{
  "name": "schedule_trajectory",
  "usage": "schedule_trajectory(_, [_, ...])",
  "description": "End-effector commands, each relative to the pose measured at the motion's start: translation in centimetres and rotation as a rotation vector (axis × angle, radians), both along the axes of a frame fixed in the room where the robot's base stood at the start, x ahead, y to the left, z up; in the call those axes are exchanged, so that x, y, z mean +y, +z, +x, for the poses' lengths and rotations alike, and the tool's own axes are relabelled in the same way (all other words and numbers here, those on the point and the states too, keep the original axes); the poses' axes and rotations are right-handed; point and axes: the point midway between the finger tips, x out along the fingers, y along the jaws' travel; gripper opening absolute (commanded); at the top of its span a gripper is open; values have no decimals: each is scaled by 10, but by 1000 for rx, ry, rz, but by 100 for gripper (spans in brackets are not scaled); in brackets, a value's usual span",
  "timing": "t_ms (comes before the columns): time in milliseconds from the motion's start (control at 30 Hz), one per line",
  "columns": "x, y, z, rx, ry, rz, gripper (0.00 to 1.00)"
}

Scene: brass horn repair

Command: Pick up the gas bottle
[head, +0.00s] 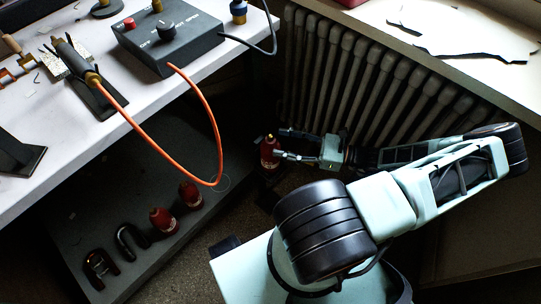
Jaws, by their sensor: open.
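A small red gas bottle (268,154) with a brass-coloured top stands upright low down, between the bench and the radiator. My gripper (281,144) is open and reaches towards it from the right. Its two fingertips are at the bottle's right edge, one near the top and one near the middle in the picture. I cannot tell whether they touch it or reach around it. Two more red bottles, one nearer (163,220) and one farther (190,195), stand on the dark lower shelf (110,195).
The white bench (195,92) holds a grey control box (168,38) and a torch-like tool (75,60). An orange hose (212,125) hangs in a loop left of the bottle. A ribbed radiator (350,80) stands close behind my gripper. Two dark clamp-like shapes (130,240) lie on the shelf.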

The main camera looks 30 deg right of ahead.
Motion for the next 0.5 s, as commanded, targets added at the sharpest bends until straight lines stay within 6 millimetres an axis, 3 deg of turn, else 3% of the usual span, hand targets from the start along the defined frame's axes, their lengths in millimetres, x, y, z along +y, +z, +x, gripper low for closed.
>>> schedule_trajectory(233, [28, 1, 24, -3, 2, 3, 49])
schedule_trajectory(500, [34, 2, 30, 0, 1, 0, 49])
